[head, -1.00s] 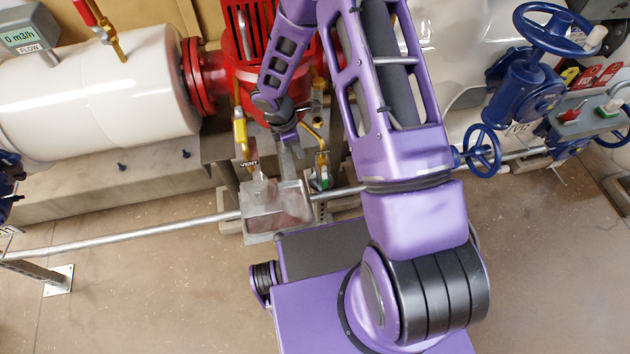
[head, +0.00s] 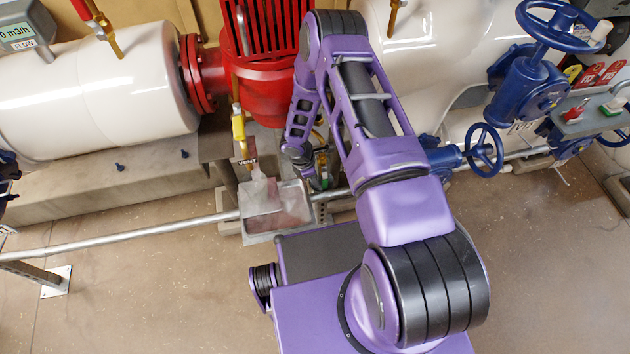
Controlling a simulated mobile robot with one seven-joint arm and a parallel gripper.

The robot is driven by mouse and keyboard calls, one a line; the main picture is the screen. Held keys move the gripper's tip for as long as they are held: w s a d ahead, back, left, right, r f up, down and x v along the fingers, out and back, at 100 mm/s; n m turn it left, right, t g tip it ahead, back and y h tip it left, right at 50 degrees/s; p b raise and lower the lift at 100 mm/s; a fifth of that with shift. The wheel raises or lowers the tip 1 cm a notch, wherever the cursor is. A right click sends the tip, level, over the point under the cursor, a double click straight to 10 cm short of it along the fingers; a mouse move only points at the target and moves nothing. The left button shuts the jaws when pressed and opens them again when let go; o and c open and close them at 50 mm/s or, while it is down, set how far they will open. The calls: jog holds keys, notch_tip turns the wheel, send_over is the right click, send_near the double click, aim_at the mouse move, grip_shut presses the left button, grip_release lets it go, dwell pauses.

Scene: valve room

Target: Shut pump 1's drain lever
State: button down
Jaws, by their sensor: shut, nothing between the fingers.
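Pump 1 appears to be the red ribbed machine (head: 262,45), though no pump number is readable. A yellow-handled lever (head: 239,128) hangs on its front, with a VENT label below it. To its right, a second small valve with a dark and yellow tag (head: 322,160) shows only in part behind my arm. It may be the drain, but its label cannot be read and its lever position is hidden. My gripper (head: 314,181) points down beside this tag, just over the right edge of the drip tray. It is shut and empty; whether it touches the lever cannot be told.
A grey metal drip tray (head: 262,237) stands below the valves. A long pipe (head: 130,235) runs low across the front. Blue handwheels (head: 484,150) and a button box (head: 590,120) are at the right. A white tank (head: 100,95) is at the left. Floor is clear at front left and right.

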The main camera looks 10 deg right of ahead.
jog(key=shift+d+f+b, duration=0.1)
jog(key=shift+f+b, duration=0.3)
jog(key=shift+b, duration=0.1)
